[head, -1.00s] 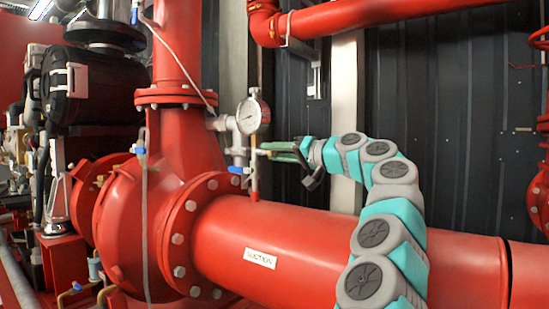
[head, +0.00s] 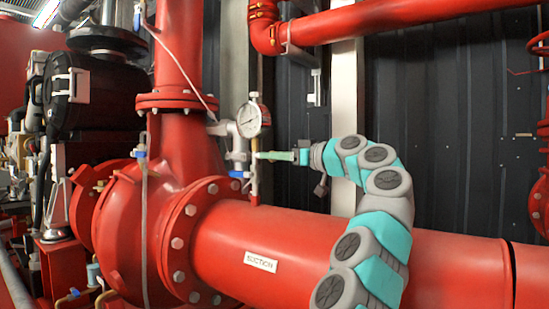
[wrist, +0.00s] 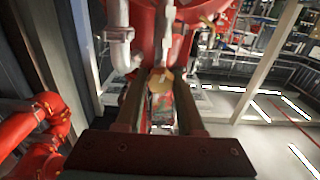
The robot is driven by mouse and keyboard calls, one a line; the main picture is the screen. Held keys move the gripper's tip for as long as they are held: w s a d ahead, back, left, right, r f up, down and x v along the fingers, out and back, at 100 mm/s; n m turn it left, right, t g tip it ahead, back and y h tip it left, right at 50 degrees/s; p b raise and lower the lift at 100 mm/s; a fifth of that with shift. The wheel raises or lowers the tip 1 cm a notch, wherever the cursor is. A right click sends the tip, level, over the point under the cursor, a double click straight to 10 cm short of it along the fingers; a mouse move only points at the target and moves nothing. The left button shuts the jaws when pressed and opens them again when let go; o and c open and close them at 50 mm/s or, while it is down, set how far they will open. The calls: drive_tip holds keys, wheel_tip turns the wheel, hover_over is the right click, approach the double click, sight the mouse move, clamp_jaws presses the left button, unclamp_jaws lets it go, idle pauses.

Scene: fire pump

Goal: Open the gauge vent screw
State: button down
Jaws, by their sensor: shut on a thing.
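The round white-faced gauge (head: 249,119) stands on grey pipework beside the red pump casing. My gripper (head: 259,156) reaches in from the right, just below the gauge, with its green fingers level at the thin vertical pipe. In the wrist view a brass hexagonal fitting with a pale bar on its face, seemingly the vent screw (wrist: 160,82), sits between the ends of my two fingers (wrist: 160,98). My gripper is shut on it. The screw is too small to make out in the head view. The exact finger contact is dim.
A blue-handled valve (head: 237,174) sits just below and left of the fingertips. The large red suction pipe (head: 300,250) runs beneath my arm. A pale wall post (head: 343,100) and dark ribbed wall (head: 440,120) stand behind. Red pipe (head: 340,22) crosses overhead.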

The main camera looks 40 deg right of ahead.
drive_tip(key=shift+n, duration=0.3)
drive_tip(key=c, duration=0.5)
unclamp_jaws()
drive_tip(key=b+v, duration=0.1)
drive_tip(key=v, duration=0.6)
drive_tip(key=shift+s+d, duration=0.1)
drive_tip(key=shift+s, duration=0.25)
drive_tip(key=shift+s, duration=0.15)
